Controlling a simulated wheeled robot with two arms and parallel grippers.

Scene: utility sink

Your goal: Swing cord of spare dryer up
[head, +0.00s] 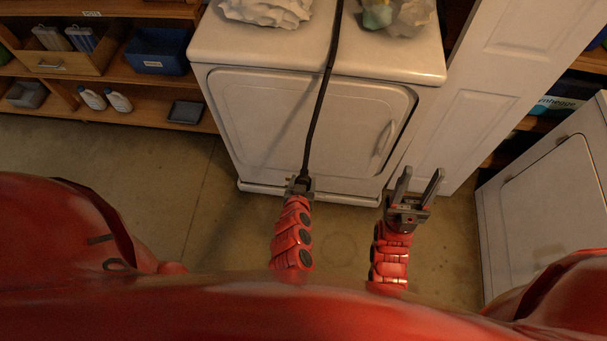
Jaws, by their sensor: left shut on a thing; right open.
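The spare dryer (310,120) is a white machine with its front door shut, straight ahead of me. A black cord (322,98) runs from the top edge of the picture, over the dryer's top and down across its front. My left gripper (301,182) is shut on the lower end of the cord, in front of the dryer's lower edge. The cord looks nearly straight and slightly slanted. My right gripper (420,188) is open and empty, right of the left gripper, with its fingers pointing toward the dryer. The cord's far end is out of view.
A white crumpled bundle (264,10) and a clear bag (408,16) lie on the dryer. Wooden shelves (60,72) with a blue bin (157,50) stand left. A white panel door (500,90) and another white appliance (545,215) stand right. Floor (165,175) at left is clear.

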